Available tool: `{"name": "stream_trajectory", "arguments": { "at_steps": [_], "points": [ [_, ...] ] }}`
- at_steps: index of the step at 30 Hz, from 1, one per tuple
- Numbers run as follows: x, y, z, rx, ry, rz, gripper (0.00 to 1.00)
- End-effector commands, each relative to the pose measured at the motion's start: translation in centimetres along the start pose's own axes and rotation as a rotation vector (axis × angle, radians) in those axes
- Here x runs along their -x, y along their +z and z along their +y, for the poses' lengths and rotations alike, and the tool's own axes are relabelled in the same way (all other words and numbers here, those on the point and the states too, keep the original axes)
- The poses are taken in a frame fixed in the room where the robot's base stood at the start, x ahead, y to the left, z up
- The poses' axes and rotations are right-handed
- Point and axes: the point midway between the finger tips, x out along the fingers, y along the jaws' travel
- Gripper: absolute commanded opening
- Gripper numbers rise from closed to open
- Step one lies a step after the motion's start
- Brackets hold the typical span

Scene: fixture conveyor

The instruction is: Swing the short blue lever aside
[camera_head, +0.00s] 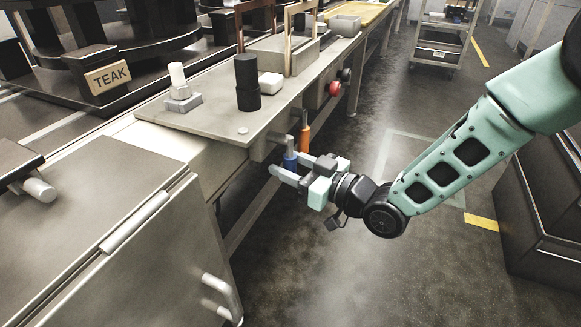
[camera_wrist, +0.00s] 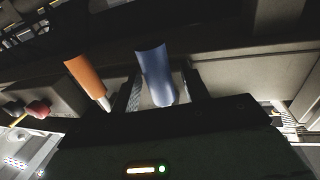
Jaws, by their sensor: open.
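The short blue lever (camera_head: 290,160) stands at the bench's front side, below the tabletop edge. It also shows in the wrist view (camera_wrist: 155,75), between the two fingers. My gripper (camera_head: 279,167) is open around the blue lever, with a finger on either side of it. I cannot tell whether either finger touches it. The lever's lower part is hidden behind the gripper in the head view. An orange lever (camera_head: 305,138) stands just beyond the blue one, outside the fingers; it shows to the left in the wrist view (camera_wrist: 86,80).
A red knob (camera_head: 334,89) sits farther along the bench front. A metal cabinet (camera_head: 110,235) with a handle stands at the lower left.

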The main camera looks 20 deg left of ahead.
Motion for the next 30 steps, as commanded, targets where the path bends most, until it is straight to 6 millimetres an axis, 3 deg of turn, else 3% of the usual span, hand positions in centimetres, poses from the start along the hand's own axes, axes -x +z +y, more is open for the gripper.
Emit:
{"name": "stream_trajectory", "arguments": {
  "at_steps": [8,13,23,30],
  "points": [
    [-0.12,-0.02,0.01,0.000,0.000,0.000,0.45],
    [-0.10,-0.01,0.02,0.000,0.000,0.000,0.00],
    [-0.04,-0.14,-0.18,-0.033,0.000,-0.007,0.00],
    [0.15,-0.47,-0.87,-0.162,0.002,-0.033,0.00]
  ]
}}
